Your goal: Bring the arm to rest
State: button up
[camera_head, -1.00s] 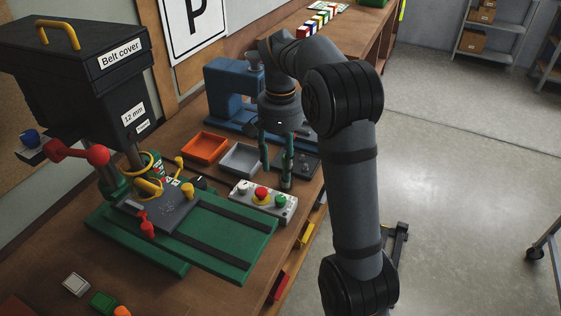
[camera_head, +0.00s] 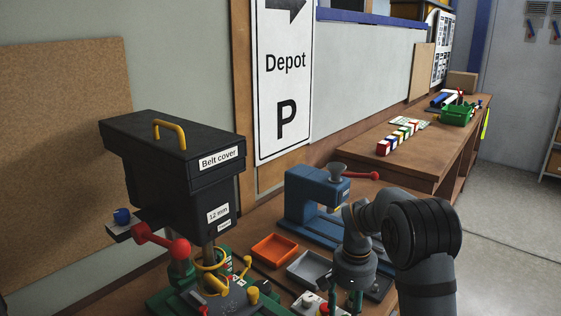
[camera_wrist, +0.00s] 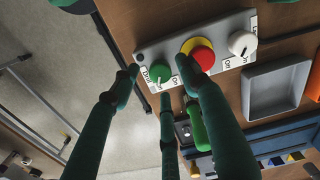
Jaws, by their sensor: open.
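My gripper (camera_head: 343,298) hangs at the bottom of the head view, in front of the grey tray and beside the blue press. Its tips are cut off by the lower edge there. In the wrist view its green fingers (camera_wrist: 160,85) are spread apart with nothing between them. They point toward the grey control box (camera_wrist: 205,50), which carries a green knob (camera_wrist: 160,73), a red and yellow button (camera_wrist: 200,54) and a white knob (camera_wrist: 241,42). I cannot tell whether the fingers touch the box.
A drill press with a black belt cover (camera_head: 175,150) stands at the left. An orange tray (camera_head: 275,251) and a grey tray (camera_head: 309,268) lie beside the blue press (camera_head: 309,203). A Depot sign (camera_head: 284,75) hangs behind. Coloured blocks (camera_head: 398,138) and a green caddy (camera_head: 456,115) sit on the far bench.

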jog(key=shift+f, duration=0.85)
jog(key=shift+n, duration=0.3)
jog(key=shift+r, duration=0.1)
